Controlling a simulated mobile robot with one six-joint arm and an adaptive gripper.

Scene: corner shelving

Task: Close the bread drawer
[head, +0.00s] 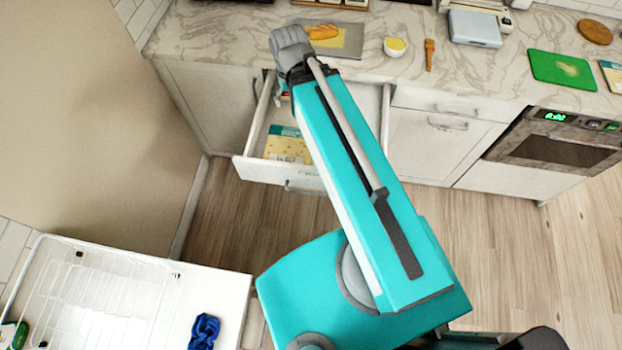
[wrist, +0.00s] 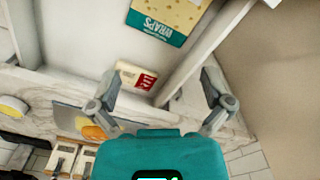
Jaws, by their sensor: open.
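The bread drawer (head: 305,178) is pulled out from under the marble counter, left of my arm in the head view. A teal and yellow wraps packet (head: 287,146) lies inside; it also shows at the top of the wrist view (wrist: 170,15). A small white and red packet (wrist: 136,77) sits near it. The drawer's side wall (wrist: 205,52) runs past the fingers in the wrist view. My gripper (wrist: 160,76) is open with nothing between its fingers, over the rear part of the drawer.
A beige wall panel (head: 95,110) stands left. A dish rack (head: 100,295) is at the front left. Floor (head: 470,230) is clear on the right.

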